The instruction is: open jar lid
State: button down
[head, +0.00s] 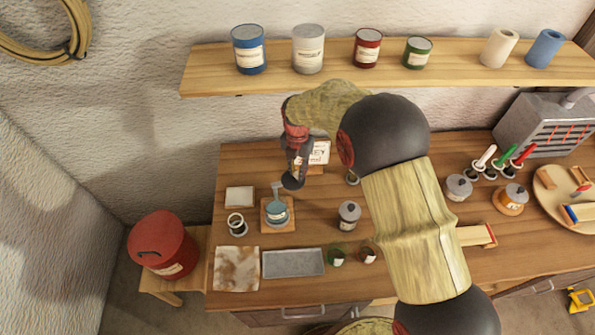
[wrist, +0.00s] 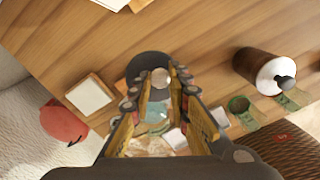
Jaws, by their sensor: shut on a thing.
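My gripper (head: 296,160) hangs above the workbench, left of its middle. In the wrist view my gripper (wrist: 160,88) is shut on the pale knob (wrist: 161,77) of a dark round lid (wrist: 145,65). The lid (head: 293,182) also shows in the head view, held in the air, apart from the jars. A teal jar (head: 277,211) stands on a wooden square below and slightly left of it, with something pale upright at its top. Teal also shows between my fingers (wrist: 156,113). My fingers partly hide the lid.
A lidded grey jar (head: 349,211) stands right of the teal jar, a small open jar (head: 237,224) left. A grey tray (head: 293,263) and a stained cloth (head: 236,268) lie in front. The shelf (head: 270,82) with cans runs behind. A red bucket (head: 163,245) stands left.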

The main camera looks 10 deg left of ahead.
jog(key=c, duration=1.7)
grip_release()
jog(key=shift+o, duration=0.2)
jog(key=shift+r, duration=0.1)
notch_tip(320, 180, up, 7)
jog(key=shift+r, duration=0.15)
